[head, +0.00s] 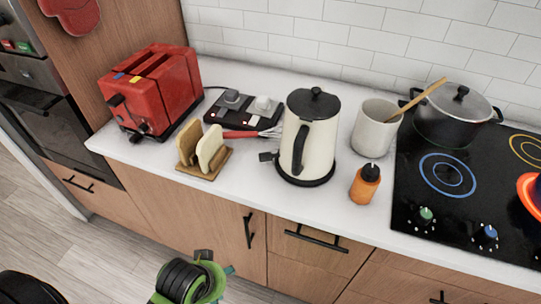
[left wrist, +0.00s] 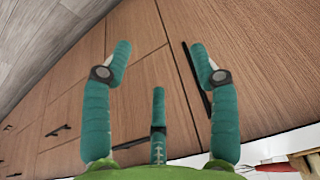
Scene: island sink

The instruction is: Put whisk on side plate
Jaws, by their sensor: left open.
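A whisk with a red handle (head: 240,134) and pale wires lies on the white counter, between the toast holder and the kettle. Its wire end is close to the kettle, and I cannot tell whether they touch. I see no side plate in either view. My left gripper shows at the bottom of the head view (head: 222,271), low in front of the cabinets and well below the whisk. In the left wrist view its teal fingers (left wrist: 160,72) are spread apart and empty, facing wooden cabinet fronts. My right gripper is not in view.
A red toaster (head: 150,95), toast holder (head: 203,172), power strip (head: 240,112), cream kettle (head: 296,125), utensil crock (head: 374,130) and orange bottle (head: 365,186) stand on the counter (head: 255,187). The counter's front strip is clear.

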